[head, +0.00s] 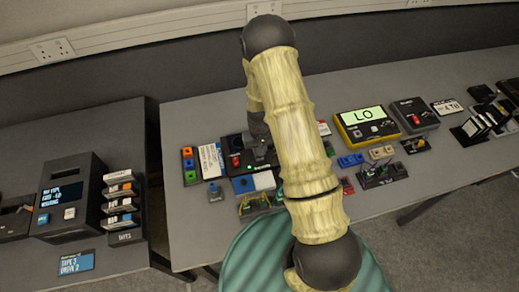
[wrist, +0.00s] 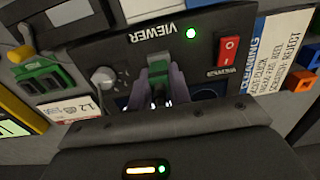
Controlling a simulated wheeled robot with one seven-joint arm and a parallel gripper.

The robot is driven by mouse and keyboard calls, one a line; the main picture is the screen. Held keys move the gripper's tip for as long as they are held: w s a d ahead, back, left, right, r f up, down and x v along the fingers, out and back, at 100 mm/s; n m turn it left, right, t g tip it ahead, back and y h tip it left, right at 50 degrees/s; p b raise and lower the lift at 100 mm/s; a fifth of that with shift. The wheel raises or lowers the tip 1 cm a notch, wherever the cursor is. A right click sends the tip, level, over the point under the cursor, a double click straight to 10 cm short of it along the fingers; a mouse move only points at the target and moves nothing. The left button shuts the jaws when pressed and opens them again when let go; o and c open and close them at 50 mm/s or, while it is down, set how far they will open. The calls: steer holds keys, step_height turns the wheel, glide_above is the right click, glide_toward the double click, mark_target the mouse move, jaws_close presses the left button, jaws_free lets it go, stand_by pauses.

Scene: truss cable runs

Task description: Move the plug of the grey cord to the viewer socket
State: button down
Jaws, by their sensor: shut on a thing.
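The viewer (wrist: 130,45) is a dark unit with a lit green lamp, a red switch (wrist: 229,52) and a pale round knob (wrist: 103,79). It also shows in the head view (head: 232,146), partly hidden by my arm. My gripper (wrist: 158,88) is at the viewer's front, its fingers shut on a small green plug (wrist: 158,64). The plug's tip lies against or very near the viewer below its name. How deep it sits I cannot tell. No grey cord can be made out, and the socket is hidden behind the plug and fingers.
A cleaning card (wrist: 270,65) and coloured blocks (wrist: 297,84) lie to the right. In the head view, a yellow meter reading LO (head: 364,122) stands right of my arm.

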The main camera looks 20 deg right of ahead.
steer(key=shift+f+b, duration=0.4)
stand_by(0.5)
steer(key=c, duration=1.2)
jaws_free()
steer(key=shift+r, duration=0.15)
steer(key=shift+r+p, duration=1.7)
steer(key=shift+r, duration=0.7)
steer(key=shift+r+p, duration=1.25)
steer(key=shift+r, duration=0.75)
